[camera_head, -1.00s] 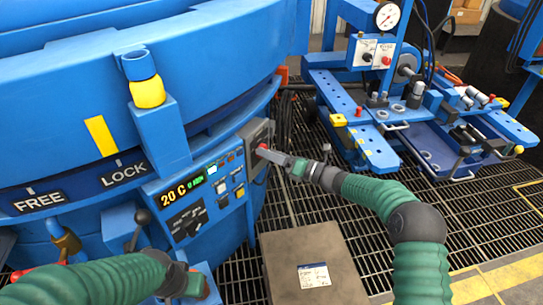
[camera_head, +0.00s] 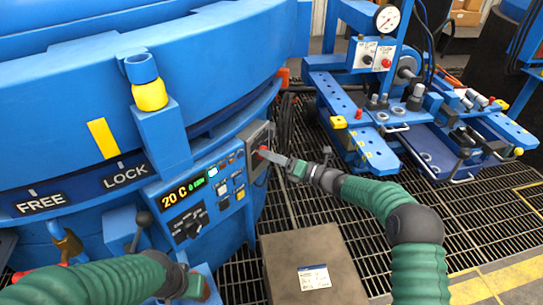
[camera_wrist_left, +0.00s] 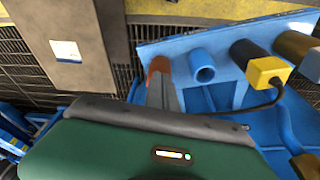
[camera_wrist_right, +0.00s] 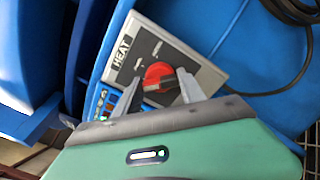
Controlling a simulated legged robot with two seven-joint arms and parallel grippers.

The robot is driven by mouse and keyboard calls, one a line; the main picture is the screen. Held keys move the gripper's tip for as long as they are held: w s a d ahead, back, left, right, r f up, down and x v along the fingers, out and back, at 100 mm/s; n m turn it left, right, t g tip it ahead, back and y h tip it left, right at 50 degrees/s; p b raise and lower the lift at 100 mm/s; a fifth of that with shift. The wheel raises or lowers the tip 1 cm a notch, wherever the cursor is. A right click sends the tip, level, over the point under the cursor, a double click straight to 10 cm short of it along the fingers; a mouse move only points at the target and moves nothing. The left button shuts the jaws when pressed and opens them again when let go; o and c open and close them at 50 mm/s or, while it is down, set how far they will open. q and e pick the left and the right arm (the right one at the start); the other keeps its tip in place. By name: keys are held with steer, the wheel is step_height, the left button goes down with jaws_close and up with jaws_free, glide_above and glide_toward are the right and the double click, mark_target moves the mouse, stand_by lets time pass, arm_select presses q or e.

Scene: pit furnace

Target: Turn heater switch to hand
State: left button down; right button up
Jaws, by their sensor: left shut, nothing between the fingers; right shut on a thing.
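My right gripper (camera_wrist_right: 158,88) is shut on the knob's handle, one finger on each side. In the head view the right gripper (camera_head: 270,155) reaches the grey switch box (camera_head: 256,138) from the right and hides most of the knob. The small position marks around the knob are not readable. My left gripper (camera_wrist_left: 163,85) is shut and empty, low and left of the switch, near blue parts.
A control panel (camera_head: 200,196) with a 20 C display and several buttons is left of the switch. FREE and LOCK labels (camera_head: 125,175) are further left. A grey box (camera_head: 312,262) stands on the grating below. A blue workbench (camera_head: 400,120) is at the right.

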steer(key=shift+d+f+m+p, duration=0.15)
steer(key=shift+m+p, duration=1.65)
steer(key=shift+m, duration=2.9)
steer(key=shift+a+f+m+p, duration=0.15)
steer(key=shift+m+p, duration=1.65)
steer(key=shift+m, duration=2.9)
steer(key=shift+d+f, duration=0.1)
steer(key=o, duration=1.4)
steer(key=shift+c, duration=0.2)
